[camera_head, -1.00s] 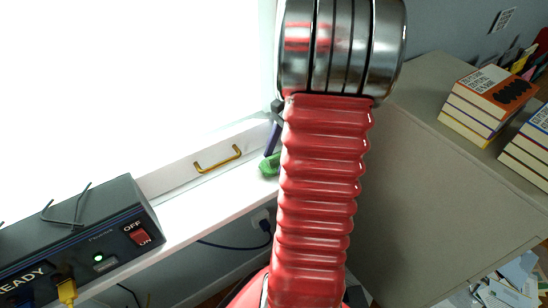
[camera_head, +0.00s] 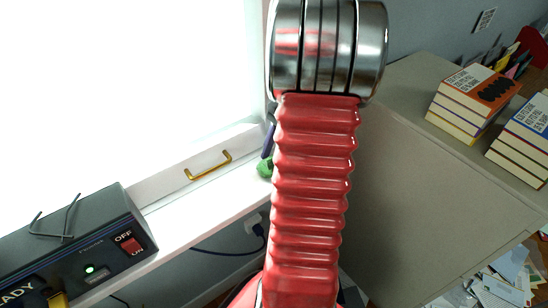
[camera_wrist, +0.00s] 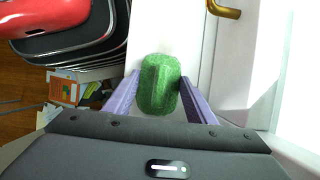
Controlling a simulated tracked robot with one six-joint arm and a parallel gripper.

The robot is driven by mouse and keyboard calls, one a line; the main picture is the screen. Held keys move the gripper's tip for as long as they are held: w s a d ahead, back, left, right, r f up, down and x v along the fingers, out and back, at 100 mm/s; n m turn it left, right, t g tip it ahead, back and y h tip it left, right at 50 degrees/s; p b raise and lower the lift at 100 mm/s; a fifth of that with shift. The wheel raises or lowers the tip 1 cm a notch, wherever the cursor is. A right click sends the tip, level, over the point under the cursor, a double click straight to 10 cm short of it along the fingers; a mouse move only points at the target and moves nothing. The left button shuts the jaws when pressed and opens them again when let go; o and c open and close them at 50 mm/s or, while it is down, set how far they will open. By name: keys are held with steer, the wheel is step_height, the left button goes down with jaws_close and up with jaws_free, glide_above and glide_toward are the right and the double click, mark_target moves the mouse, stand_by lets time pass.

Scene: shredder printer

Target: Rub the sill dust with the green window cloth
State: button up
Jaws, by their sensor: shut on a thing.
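The green window cloth (camera_wrist: 158,85) is a rolled or bunched green piece between the two purple fingers of my gripper (camera_wrist: 160,97) in the wrist view. My gripper is shut on it, over the white sill (camera_wrist: 150,28). In the head view the cloth (camera_head: 265,167) is a small green patch at the sill's right end, partly hidden by my red arm. One purple finger (camera_head: 268,142) shows just above it. The sill (camera_head: 205,213) runs below the bright window. I cannot make out any dust on it. Whether the cloth touches the sill is unclear.
A black box with a red switch (camera_head: 75,245) stands on the sill at the left. A brass handle (camera_head: 208,165) is on the window frame. Book stacks (camera_head: 465,105) lie on the grey cabinet (camera_head: 395,105) at right. The sill between box and cloth looks clear.

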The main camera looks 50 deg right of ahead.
mark_target(265, 162)
steer(key=shift+d, duration=0.2)
steer(key=shift+w+a+r, duration=0.1)
steer(key=shift+w+a, duration=0.15)
steer(key=shift+a, duration=0.6)
steer(key=shift+w+a, duration=0.25)
steer(key=shift+a, duration=0.75)
steer(key=shift+w+a, duration=0.3)
steer(key=shift+a, duration=0.6)
steer(key=shift+w+a, duration=0.25)
steer(key=shift+a, duration=0.6)
steer(key=shift+w+a+f, duration=0.15)
steer(key=shift+w+a, duration=0.1)
steer(key=shift+a, duration=0.65)
steer(key=shift+w+a+f, duration=0.15)
steer(key=shift+w+a, duration=0.1)
steer(key=shift+a, duration=0.6)
steer(key=shift+r, duration=3)
